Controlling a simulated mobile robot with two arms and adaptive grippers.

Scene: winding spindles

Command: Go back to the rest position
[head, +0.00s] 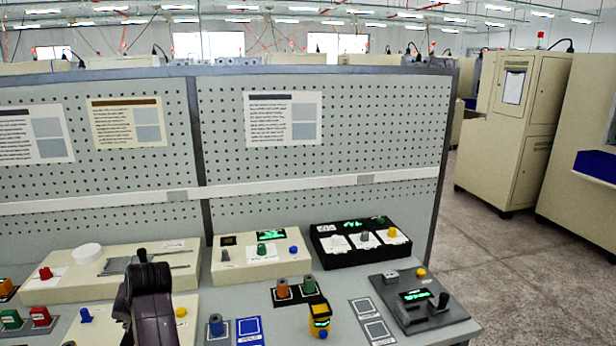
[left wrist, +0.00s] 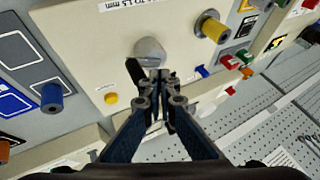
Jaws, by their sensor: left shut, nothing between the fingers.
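My left gripper (left wrist: 159,78) is shut and empty in the left wrist view. Its fingertips point at a cream panel (left wrist: 95,60), just in front of a grey round knob (left wrist: 150,50). I cannot tell whether they touch the knob. A dark part beside the fingertips partly covers the panel. In the head view my dark left arm (head: 152,300) reaches over the front left of the bench, and its fingers are mostly hidden. My right gripper shows in neither view.
A cream box with a white disc (head: 87,251) stands behind the arm. A blue knob (head: 216,324), a yellow device (head: 319,320) and a dark control box (head: 418,300) stand to the right. A pegboard wall (head: 330,130) closes off the back.

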